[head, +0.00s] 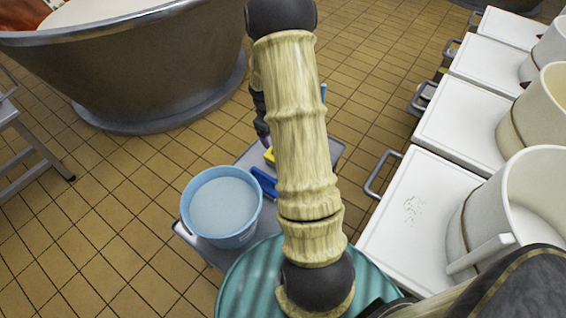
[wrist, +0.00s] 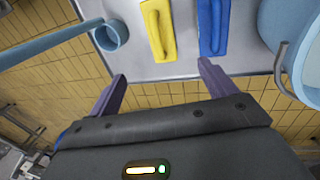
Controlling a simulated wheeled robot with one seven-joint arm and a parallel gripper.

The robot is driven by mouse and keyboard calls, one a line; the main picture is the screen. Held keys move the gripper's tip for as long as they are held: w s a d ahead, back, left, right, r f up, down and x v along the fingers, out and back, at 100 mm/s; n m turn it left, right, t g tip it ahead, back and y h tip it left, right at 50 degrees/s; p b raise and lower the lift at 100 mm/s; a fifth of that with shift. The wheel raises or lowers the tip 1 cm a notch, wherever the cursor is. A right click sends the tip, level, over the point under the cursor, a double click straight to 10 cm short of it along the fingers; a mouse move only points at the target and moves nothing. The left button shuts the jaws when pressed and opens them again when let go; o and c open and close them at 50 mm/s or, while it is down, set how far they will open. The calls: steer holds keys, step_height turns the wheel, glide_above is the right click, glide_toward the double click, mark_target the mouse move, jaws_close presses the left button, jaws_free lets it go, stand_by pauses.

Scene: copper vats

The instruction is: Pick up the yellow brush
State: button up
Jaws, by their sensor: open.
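The yellow brush (wrist: 159,30) lies on a grey-white tray-like surface in the wrist view, left of a blue brush (wrist: 214,26). In the head view only a small part of the yellow brush (head: 269,156) shows, beside my arm. My gripper (wrist: 161,86) is open and empty, its two purple fingers apart. I cannot tell the height of the fingers over the surface.
A blue bucket (head: 222,207) of pale liquid stands left on the low grey surface (head: 335,150). White lidded bins (head: 420,207) with handles line the right. A large metal vat (head: 140,70) stands at the back left. The tiled floor between is clear.

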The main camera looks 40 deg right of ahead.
steer(key=f+b, duration=0.1)
steer(key=f, duration=0.3)
steer(key=d+f+b, duration=0.1)
steer(key=f, duration=0.3)
steer(key=d+f, duration=0.1)
steer(key=f, duration=0.3)
steer(key=shift+w+b, duration=0.4)
steer(key=shift+d+f+b, duration=0.2)
steer(key=shift+f+b, duration=0.25)
steer(key=shift+f, duration=0.85)
steer(key=shift+d+f+b, duration=0.2)
steer(key=shift+f+b, duration=0.2)
steer(key=shift+f, duration=0.85)
steer(key=shift+w, duration=0.1)
steer(key=c, duration=1.2)
steer(key=shift+r, duration=0.15)
